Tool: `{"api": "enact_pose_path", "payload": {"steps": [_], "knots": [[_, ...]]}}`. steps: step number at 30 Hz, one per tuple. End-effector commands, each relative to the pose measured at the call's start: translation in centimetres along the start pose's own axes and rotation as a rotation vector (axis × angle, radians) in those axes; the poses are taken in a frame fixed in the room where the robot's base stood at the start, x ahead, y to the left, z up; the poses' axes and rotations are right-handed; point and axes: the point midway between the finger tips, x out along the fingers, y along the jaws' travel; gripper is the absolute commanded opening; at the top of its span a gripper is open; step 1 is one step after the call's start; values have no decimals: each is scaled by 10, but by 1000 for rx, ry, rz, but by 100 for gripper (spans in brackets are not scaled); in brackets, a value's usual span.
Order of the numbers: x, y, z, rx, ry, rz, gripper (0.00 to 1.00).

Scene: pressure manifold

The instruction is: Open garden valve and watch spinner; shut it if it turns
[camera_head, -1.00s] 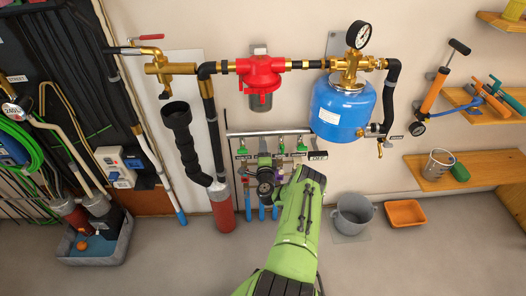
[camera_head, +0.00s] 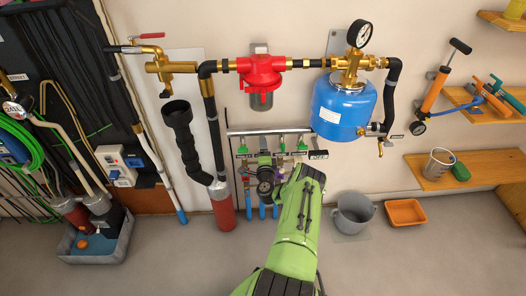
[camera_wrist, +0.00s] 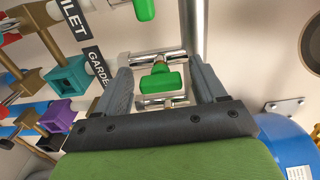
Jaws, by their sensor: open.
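My gripper (camera_wrist: 160,70) is open in the wrist view, its two grey fingers on either side of a green valve handle (camera_wrist: 163,82). Gaps show between the handle and both fingers. A GARDEN label (camera_wrist: 97,66) is beside the left finger, on the branch by this handle. Teal (camera_wrist: 67,83) and purple (camera_wrist: 55,118) blocks sit on branches at left in the wrist view. I cannot tell which part is the spinner.
A second green handle (camera_wrist: 144,9) and a TOILET label (camera_wrist: 70,18) are near the gripper. A chrome header pipe (camera_wrist: 192,35) runs just past the fingers. The blue tank (camera_head: 343,108) and red filter (camera_head: 261,72) are above. A grey bucket (camera_head: 352,214) stands on the floor.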

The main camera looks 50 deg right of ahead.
Motion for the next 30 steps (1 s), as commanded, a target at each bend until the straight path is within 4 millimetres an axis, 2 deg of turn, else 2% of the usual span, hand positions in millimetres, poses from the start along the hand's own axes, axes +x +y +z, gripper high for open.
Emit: {"api": "enact_pose_path", "payload": {"steps": [5,13,23,30], "knots": [[-11,-1,2,-1,-5,0,70],[-56,-7,2,-4,-5,5,70],[-76,-7,0,1,0,2,70],[-103,-2,3,-7,-9,7,70]]}}
